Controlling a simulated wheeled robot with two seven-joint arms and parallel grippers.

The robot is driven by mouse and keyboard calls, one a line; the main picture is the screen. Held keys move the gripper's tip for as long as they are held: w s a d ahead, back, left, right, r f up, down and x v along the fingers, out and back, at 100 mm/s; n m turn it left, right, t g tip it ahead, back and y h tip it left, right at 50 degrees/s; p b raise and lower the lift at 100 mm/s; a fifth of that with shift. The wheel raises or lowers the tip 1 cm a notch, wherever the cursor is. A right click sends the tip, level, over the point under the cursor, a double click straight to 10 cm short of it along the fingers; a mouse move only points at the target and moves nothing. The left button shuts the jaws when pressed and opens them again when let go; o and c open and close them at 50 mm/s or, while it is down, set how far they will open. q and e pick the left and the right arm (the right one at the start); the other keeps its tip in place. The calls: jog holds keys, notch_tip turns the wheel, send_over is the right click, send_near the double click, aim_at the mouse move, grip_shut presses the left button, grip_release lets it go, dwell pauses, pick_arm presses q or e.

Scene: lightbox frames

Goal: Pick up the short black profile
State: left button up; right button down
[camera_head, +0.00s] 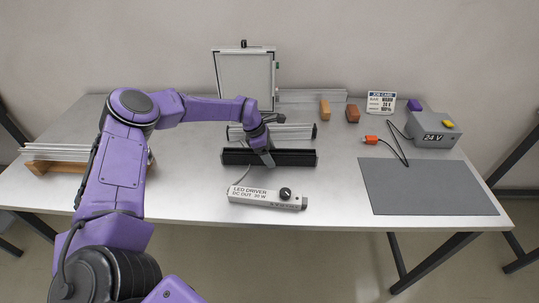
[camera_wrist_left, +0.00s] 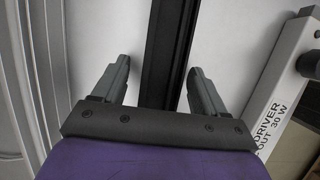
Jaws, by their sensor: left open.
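The black profile (camera_head: 297,157) lies across the middle of the table, behind the LED driver box. My left gripper (camera_head: 266,160) reaches down over its middle and hides part of it. In the left wrist view the black profile (camera_wrist_left: 170,35) runs between the two fingers of my left gripper (camera_wrist_left: 158,66). The fingers are open, one on each side, with a gap to the profile on both sides. I cannot tell how far down beside it the fingertips reach. My right gripper is in neither view.
A silver profile (camera_head: 295,132) lies just behind the black one. The LED driver (camera_head: 262,196) lies in front. At the right are a grey mat (camera_head: 425,187), a 24 V supply (camera_head: 432,130) and an orange connector (camera_head: 371,140). Orange and brown blocks stand at the back.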

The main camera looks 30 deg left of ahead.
pick_arm(q)
jog(key=shift+s+r, duration=0.1)
jog(key=shift+s, duration=0.05)
jog(key=c, duration=1.3)
